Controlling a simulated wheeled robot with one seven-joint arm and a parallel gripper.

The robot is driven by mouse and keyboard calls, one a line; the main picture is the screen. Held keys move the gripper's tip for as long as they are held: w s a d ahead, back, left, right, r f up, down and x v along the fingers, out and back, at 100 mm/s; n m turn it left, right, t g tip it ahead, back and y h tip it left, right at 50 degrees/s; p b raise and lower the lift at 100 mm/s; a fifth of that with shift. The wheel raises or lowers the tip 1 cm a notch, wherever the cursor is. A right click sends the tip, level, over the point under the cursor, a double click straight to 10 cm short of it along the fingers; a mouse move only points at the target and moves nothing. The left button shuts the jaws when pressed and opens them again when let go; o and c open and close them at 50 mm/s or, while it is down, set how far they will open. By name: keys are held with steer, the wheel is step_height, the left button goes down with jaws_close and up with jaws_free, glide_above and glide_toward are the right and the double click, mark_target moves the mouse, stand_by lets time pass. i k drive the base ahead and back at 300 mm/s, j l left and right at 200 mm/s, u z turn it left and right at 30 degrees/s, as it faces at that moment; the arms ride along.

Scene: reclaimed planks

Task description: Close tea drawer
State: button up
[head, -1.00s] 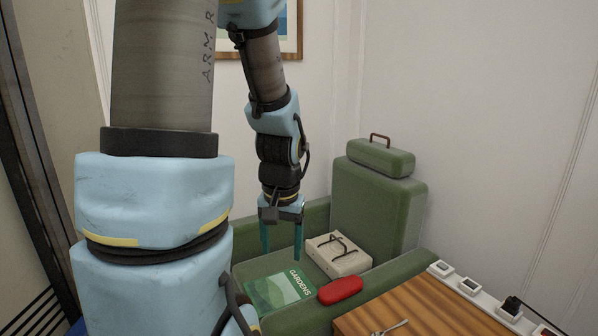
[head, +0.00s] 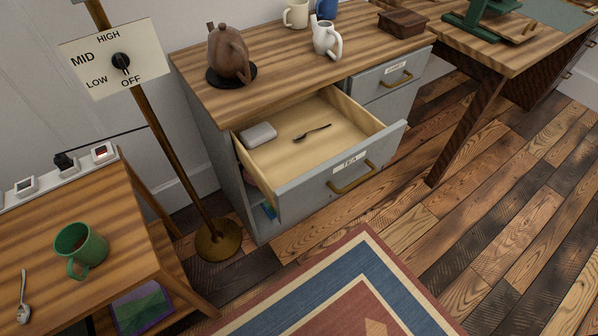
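The tea drawer (head: 330,187) is pulled well out of the grey cabinet (head: 225,178) in the head view. Its grey front carries a TEA label and a brass bar handle (head: 352,178). Inside the drawer lie a small light grey box (head: 258,134) and a dark spoon (head: 311,133). My gripper is not in the head view now, so its state and its distance from the drawer do not show.
A second labelled drawer (head: 388,80), shut, is right of the tea drawer. A brown teapot (head: 229,55) stands on top. A lamp-like pole (head: 165,150) and side table (head: 125,265) are left. A rug (head: 335,290) and open floor lie in front.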

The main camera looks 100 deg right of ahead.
mark_target(293, 177)
steer(key=z, duration=0.5)
steer(key=l+z, duration=0.1)
steer(key=z, duration=0.35)
steer(key=i+z, duration=0.1)
steer(key=z, duration=1.35)
steer(key=i+l, duration=0.05)
